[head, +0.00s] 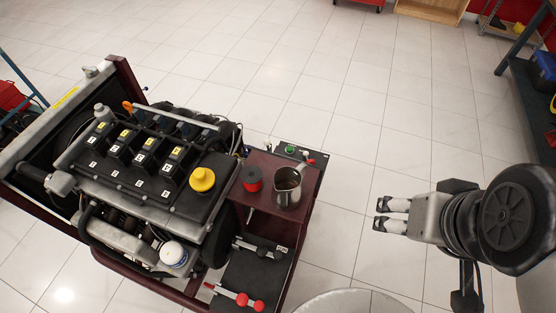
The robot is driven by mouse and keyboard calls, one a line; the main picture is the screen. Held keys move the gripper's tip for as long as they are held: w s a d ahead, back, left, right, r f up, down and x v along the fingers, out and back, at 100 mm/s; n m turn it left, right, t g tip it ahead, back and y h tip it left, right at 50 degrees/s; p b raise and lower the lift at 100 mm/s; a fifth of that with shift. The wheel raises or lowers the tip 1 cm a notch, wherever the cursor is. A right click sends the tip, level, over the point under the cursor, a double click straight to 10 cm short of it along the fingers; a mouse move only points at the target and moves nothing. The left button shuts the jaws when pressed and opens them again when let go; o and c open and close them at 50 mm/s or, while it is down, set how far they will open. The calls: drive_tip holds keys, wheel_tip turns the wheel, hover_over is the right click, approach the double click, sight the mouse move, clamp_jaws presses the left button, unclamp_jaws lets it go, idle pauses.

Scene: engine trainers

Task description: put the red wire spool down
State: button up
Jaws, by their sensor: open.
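The red wire spool (251,178) stands on the dark red shelf (268,217) at the right end of the engine trainer, close beside a metal cup (288,188). It has a dark top and red sides. My gripper (382,214) is to the right of the shelf, over the tiled floor, with its fingers pointing left. It is open and empty, well apart from the spool. Nothing hides the spool's top from the head camera.
The engine (140,170) with a yellow cap (202,179) fills the trainer frame left of the spool. A control panel with a green button (290,149) lies behind the shelf. Red-knobbed levers (243,299) are in front. Open tiled floor lies behind and right.

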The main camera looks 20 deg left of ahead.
drive_tip(key=w+a+f+t+y, duration=0.2)
drive_tip(key=w+a+y, duration=0.1)
drive_tip(key=w+a, duration=0.9)
drive_tip(key=w+a+f+t+y, duration=0.15)
drive_tip(key=w+a, duration=0.55)
drive_tip(key=a, duration=0.8)
drive_tip(key=m+t+h, duration=0.2)
drive_tip(key=t+h, duration=0.2)
drive_tip(key=t, duration=0.2)
hover_over(248, 183)
drive_tip(key=w+a, duration=0.2)
wheel_tip(248, 183, down, 13)
drive_tip(key=shift+s+a+r, duration=0.1)
drive_tip(key=shift+a, duration=0.05)
drive_tip(key=s+d+f+n+t+h, duration=0.1)
drive_tip(key=s+d+t+h, duration=0.1)
drive_tip(key=s+t, duration=0.3)
drive_tip(key=shift+g, duration=0.55)
drive_tip(key=f+b, duration=0.1)
drive_tip(key=f, duration=0.3)
drive_tip(key=f+b, duration=0.2)
drive_tip(key=f, duration=0.1)
drive_tip(key=shift+s+a+f+b, duration=0.1)
drive_tip(key=shift+s+f+b, duration=0.1)
drive_tip(key=shift+f+b, duration=0.15)
drive_tip(key=w, duration=0.2)
drive_tip(key=w+b, duration=0.1)
drive_tip(key=w, duration=0.3)
drive_tip(key=shift+w+d, duration=0.3)
